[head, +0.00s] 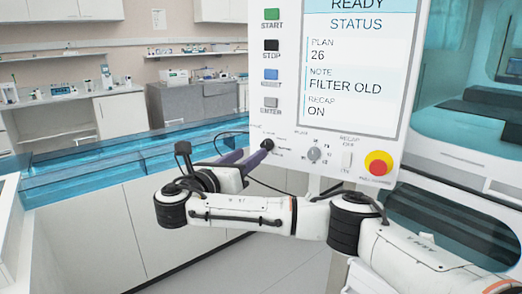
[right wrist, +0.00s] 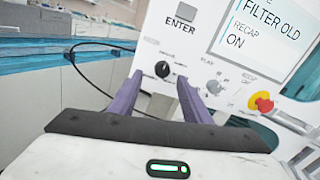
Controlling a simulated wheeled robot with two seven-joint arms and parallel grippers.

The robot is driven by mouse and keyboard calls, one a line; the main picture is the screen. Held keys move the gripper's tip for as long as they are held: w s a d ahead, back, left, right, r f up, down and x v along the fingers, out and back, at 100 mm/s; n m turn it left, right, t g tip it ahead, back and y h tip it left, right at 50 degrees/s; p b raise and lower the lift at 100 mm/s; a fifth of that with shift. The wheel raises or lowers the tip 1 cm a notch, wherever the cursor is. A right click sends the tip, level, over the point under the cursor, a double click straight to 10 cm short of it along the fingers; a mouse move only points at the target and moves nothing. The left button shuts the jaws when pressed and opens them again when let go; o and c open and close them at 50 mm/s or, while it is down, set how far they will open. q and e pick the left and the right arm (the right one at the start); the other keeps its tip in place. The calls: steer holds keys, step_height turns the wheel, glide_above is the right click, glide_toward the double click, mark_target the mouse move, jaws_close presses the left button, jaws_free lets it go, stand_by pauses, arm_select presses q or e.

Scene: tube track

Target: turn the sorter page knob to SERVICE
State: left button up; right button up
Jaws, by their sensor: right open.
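A small black knob (right wrist: 162,69) sits on the white control panel below the ENTER button. In the head view the knob (head: 267,144) is at the panel's lower left, close to my right fingertips. The small print around it is too blurred to read, so I cannot tell its setting. My right gripper (head: 254,153) has purple fingers and is open and empty. In the right wrist view the knob appears between the two fingertips of my right gripper (right wrist: 160,75). I cannot tell whether they touch the panel. My left gripper is not in view.
A grey knob (head: 314,154), a RECAP switch (head: 347,159) and a red emergency button (head: 378,163) on yellow lie to the right. START, STOP, RESET and ENTER buttons (head: 270,103) run up the panel beside the screen (head: 360,60). A blue-edged counter (head: 100,160) stands at left.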

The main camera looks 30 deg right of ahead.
mark_target(265, 146)
steer(key=x, duration=0.5)
steer(key=shift+s+d+p, duration=0.2)
steer(key=shift+s+p, duration=0.1)
steer(key=shift+w+d, duration=0.35)
steer(key=shift+d, duration=0.3)
steer(key=shift+c, duration=0.2)
steer(key=shift+f, duration=0.1)
steer(key=c, duration=1)
